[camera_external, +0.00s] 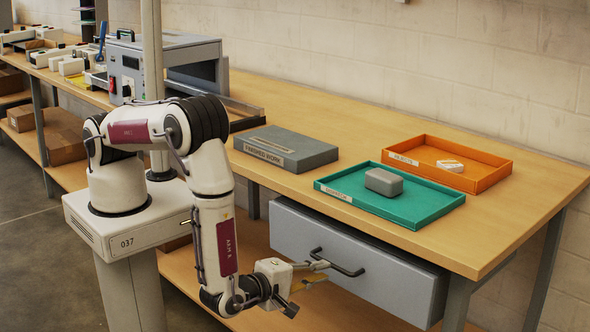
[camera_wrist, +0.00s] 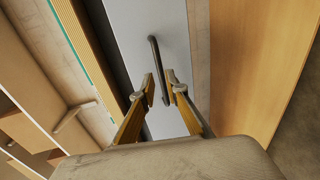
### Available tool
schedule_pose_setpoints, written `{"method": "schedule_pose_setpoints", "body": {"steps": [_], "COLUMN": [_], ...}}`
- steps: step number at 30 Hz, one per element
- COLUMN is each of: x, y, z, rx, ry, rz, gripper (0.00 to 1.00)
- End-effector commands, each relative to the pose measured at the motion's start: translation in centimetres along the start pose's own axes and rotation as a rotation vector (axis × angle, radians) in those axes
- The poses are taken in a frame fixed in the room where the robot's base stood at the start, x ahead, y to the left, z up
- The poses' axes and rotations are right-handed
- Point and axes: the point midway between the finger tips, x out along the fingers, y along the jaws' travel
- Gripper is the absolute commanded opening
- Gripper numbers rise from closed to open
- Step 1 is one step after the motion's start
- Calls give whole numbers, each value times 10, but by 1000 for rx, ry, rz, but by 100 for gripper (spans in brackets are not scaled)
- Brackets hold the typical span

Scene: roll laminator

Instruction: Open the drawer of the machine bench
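The grey drawer (camera_external: 345,268) hangs under the right part of the wooden bench, with a dark bar handle (camera_external: 335,262) on its front. A dark strip runs along the drawer's top edge; I cannot tell whether it is a gap or shadow. My gripper (camera_external: 322,273) is at the handle's left part, its fingers apart. In the wrist view, the drawer front (camera_wrist: 128,25) fills the upper middle, and the handle (camera_wrist: 156,60) runs down between the two open fingertips of my gripper (camera_wrist: 161,88). I see no firm grip on the bar.
On the bench top (camera_external: 300,92) are a grey finished-work block (camera_external: 285,148), a green tray (camera_external: 420,212) holding a grey block (camera_external: 383,181), an orange tray (camera_external: 480,180) with a white item, and the laminator (camera_external: 190,60). A lower shelf (camera_external: 265,240) runs beneath.

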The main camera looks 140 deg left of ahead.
Motion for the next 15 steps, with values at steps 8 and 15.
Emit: {"method": "schedule_pose_setpoints", "body": {"steps": [8,15], "x": [31,52], "y": [0,0], "z": [-1,0], "rx": [-1,0], "ry": [3,1], "rz": [0,0], "gripper": [14,14]}}
